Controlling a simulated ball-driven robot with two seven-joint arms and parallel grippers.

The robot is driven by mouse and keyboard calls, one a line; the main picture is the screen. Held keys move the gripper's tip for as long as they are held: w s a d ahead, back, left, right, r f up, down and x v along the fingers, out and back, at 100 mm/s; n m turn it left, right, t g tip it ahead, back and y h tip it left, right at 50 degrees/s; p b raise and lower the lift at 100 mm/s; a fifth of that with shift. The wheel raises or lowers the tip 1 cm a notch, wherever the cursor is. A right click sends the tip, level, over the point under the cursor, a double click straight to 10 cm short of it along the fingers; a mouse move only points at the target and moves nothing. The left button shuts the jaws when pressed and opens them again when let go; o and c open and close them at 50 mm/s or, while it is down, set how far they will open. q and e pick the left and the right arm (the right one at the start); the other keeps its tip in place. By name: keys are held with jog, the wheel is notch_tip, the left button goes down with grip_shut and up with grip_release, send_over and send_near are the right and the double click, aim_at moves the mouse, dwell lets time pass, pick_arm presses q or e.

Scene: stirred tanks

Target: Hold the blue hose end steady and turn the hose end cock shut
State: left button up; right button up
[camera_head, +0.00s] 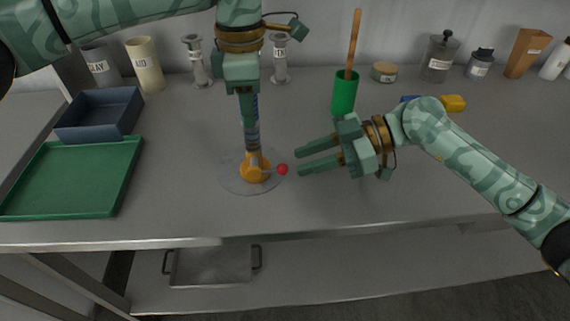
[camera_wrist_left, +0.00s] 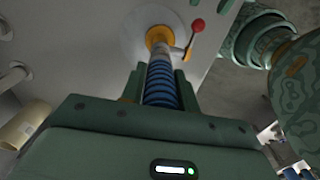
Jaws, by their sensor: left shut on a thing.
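The blue hose end (camera_head: 256,111) stands upright on the bench, and its ribbed blue part shows in the left wrist view (camera_wrist_left: 161,84). Its orange base (camera_head: 255,170) rests on a round pale disc (camera_head: 232,181). The hose end cock is a lever with a red knob (camera_head: 282,169) that points right; the knob also shows in the left wrist view (camera_wrist_left: 198,25). My left gripper (camera_head: 248,120) points down from above and is shut on the blue hose end. My right gripper (camera_head: 299,161) is open and empty, its fingers pointing left, just right of the red knob and apart from it.
A green tray (camera_head: 72,207) and a dark blue bin (camera_head: 82,131) lie at the left. A green cup (camera_head: 344,94) with a wooden handle stands behind my right gripper. Jars and bottles line the back wall. The bench's front middle is clear.

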jog(key=v, duration=0.5)
jog(key=shift+d+r, duration=0.1)
jog(key=shift+d, duration=0.05)
jog(key=shift+r, duration=0.15)
jog(key=c, duration=0.4)
notch_tip(320, 180, up, 6)
jog(key=shift+f, duration=0.2)
grip_shut()
send_over(285, 166)
notch_tip(285, 166, down, 3)
jog(key=shift+f, duration=0.25)
jog(key=shift+d+f, duration=0.25)
jog(key=shift+f, duration=0.75)
jog(key=shift+d+f, duration=0.2)
jog(key=shift+f, duration=0.8)
